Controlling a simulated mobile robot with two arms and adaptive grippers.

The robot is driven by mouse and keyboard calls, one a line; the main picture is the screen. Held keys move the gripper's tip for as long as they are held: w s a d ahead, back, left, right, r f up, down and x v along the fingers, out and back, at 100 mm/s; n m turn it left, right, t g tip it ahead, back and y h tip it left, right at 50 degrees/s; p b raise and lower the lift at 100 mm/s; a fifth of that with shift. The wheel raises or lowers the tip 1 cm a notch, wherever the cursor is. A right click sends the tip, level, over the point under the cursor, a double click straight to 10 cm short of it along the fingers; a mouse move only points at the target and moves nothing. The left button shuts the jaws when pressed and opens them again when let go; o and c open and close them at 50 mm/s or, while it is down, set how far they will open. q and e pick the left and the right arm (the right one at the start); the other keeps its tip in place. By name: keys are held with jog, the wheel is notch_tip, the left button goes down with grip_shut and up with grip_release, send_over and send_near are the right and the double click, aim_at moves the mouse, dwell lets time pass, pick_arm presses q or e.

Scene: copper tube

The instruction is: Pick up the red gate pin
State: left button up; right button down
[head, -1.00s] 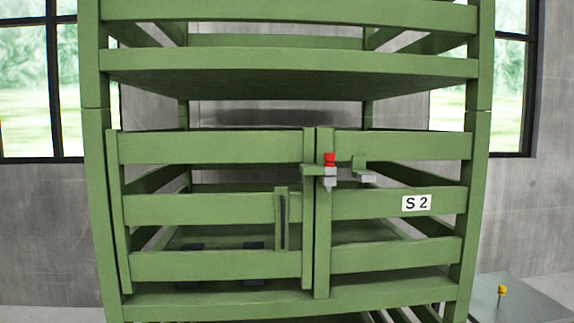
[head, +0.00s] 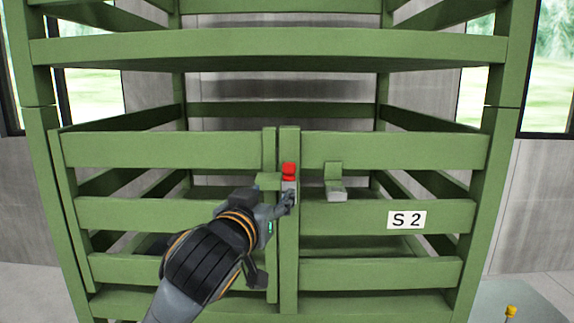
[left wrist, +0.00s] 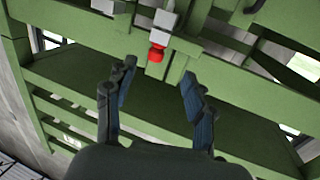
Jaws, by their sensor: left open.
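The red gate pin (head: 289,171) stands upright at the meeting of the two green gate parts, with its red head above a grey block. In the left wrist view the red head (left wrist: 156,54) shows just beyond and between the fingertips, with the pale block beside it. My left gripper (head: 275,240) is in front of the gate, just below the pin in the head view. Its fingers are spread wide in the left wrist view (left wrist: 159,74), with nothing between them. Whether a finger touches the block cannot be told. My right gripper is not in view.
The green rack (head: 270,45) fills the view, with rails and posts close around the pin. A green bracket with a grey block (head: 335,185) sits right of the pin. A yellow-topped pin (head: 510,312) stands at lower right.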

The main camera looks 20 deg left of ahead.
aim_at(287, 166)
pick_arm(q)
jog(key=w+p, duration=0.1)
jog(key=w, duration=0.1)
jog(key=w+r, duration=0.1)
jog(key=w, duration=0.2)
jog(key=w+r+p, duration=0.1)
jog(key=w, duration=0.1)
jog(key=shift+w+d+p, duration=0.15)
jog(key=shift+w+p, duration=0.1)
jog(key=shift+p, duration=0.1)
jog(key=w+p, duration=0.2)
jog(key=w, duration=0.1)
jog(key=w+p, duration=0.1)
jog(key=shift+w+a+r, duration=0.25)
jog(key=shift+w, duration=0.35)
jog(key=shift+d+f, duration=0.1)
jog(key=shift+f, duration=0.05)
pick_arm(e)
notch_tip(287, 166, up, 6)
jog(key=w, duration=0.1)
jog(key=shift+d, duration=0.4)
pick_arm(q)
jog(key=shift+c, duration=0.4)
grip_shut()
